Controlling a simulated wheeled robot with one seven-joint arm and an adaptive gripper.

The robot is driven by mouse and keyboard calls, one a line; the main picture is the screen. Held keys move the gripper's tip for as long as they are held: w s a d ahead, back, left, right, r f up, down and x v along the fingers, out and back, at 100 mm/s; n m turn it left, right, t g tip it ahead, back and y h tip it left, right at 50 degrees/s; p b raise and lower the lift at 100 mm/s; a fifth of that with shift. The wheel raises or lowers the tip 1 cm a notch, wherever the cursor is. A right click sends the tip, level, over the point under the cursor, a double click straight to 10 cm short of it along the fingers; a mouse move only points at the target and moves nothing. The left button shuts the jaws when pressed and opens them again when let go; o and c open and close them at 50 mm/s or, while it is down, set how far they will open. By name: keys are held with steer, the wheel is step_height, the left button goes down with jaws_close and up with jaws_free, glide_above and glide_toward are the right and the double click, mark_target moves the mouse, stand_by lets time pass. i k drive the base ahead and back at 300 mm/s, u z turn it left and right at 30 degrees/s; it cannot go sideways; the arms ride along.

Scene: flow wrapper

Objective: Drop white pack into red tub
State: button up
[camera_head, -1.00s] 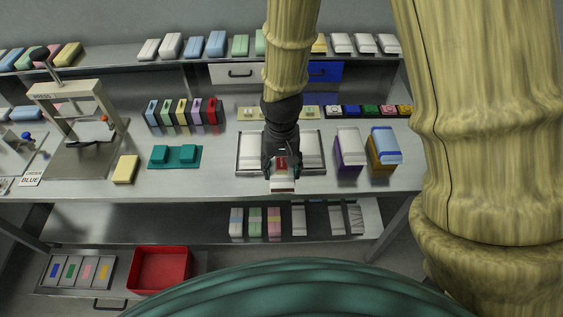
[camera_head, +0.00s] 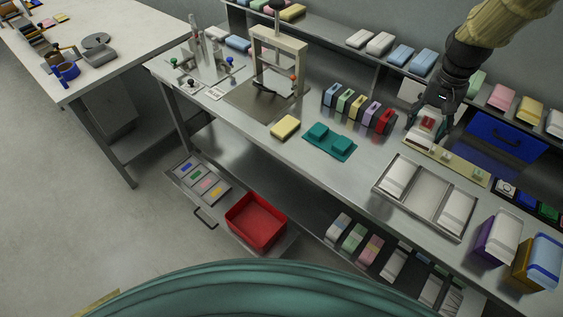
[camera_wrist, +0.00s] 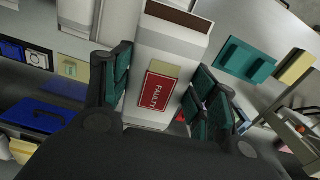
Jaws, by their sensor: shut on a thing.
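A white pack with a red label reading FAULTY (camera_wrist: 158,90) is held between the fingers of my gripper (camera_wrist: 160,100) in the wrist view. A brown band shows at the far end of the pack. In the head view my gripper (camera_head: 428,128) is over the back part of the bench, at upper right, with the white pack (camera_head: 426,122) in it. The red tub (camera_head: 256,222) is low at lower centre, on a pulled-out shelf below the bench front. It looks empty and is well apart from the gripper.
A tray with white packs (camera_head: 430,190) lies on the bench at right. Coloured upright holders (camera_head: 358,108), a teal fixture (camera_head: 329,141), a yellow block (camera_head: 285,127) and a tall press (camera_head: 277,60) stand to the left. Floor (camera_head: 100,230) at left is clear.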

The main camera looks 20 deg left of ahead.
mark_target(259, 225)
steer(key=u, duration=0.9)
